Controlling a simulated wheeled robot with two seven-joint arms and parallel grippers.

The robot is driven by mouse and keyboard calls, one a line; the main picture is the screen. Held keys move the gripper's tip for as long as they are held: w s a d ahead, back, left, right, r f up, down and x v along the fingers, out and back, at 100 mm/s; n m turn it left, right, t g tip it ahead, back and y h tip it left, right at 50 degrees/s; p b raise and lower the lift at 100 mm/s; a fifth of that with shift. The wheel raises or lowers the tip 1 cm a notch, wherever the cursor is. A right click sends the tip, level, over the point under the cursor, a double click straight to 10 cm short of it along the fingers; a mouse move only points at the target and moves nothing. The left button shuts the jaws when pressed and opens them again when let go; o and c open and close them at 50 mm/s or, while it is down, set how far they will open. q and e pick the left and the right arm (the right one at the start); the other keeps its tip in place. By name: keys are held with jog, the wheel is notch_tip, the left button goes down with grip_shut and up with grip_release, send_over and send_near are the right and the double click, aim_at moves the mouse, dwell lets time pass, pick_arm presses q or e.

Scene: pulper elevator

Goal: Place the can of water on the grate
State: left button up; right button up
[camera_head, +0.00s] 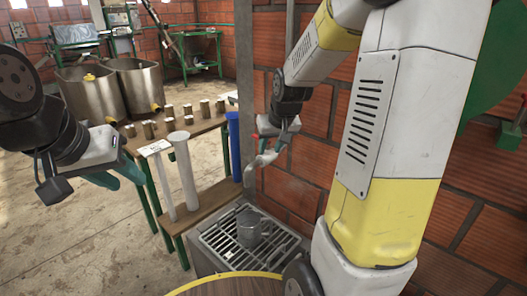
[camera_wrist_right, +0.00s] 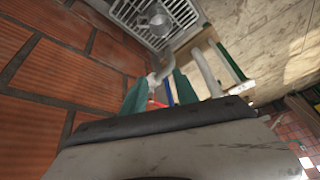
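A grey metal can (camera_head: 250,228) stands upright on the slotted metal grate (camera_head: 222,246) at the lower middle of the head view. The can (camera_wrist_right: 158,19) and grate (camera_wrist_right: 128,12) also show at the top of the right wrist view. My right gripper (camera_head: 272,147) is above the grate, by a pale spout (camera_head: 263,160) on the brick wall. In the right wrist view its teal fingers (camera_wrist_right: 158,84) are apart, with the spout (camera_wrist_right: 160,74) between or just beyond them; contact is unclear. My left gripper (camera_head: 118,176) hangs open and empty at the left. Any water inside the can is not visible.
A wooden bench (camera_head: 212,200) with white and blue upright tubes stands left of the grate. A brick wall (camera_head: 300,195) closes off the right side.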

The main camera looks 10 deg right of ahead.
jog(key=s+a+r, duration=0.1)
jog(key=s+r, duration=0.2)
jog(key=s, duration=0.4)
jog(key=s+a+r+y, duration=0.1)
jog(key=s+a+r, duration=0.1)
jog(key=s+r, duration=0.2)
jog(key=s+a+r, duration=0.2)
jog(key=s+r, duration=0.1)
jog(key=s, duration=0.8)
jog(key=shift+r+t, duration=0.2)
jog(key=shift+t, duration=0.1)
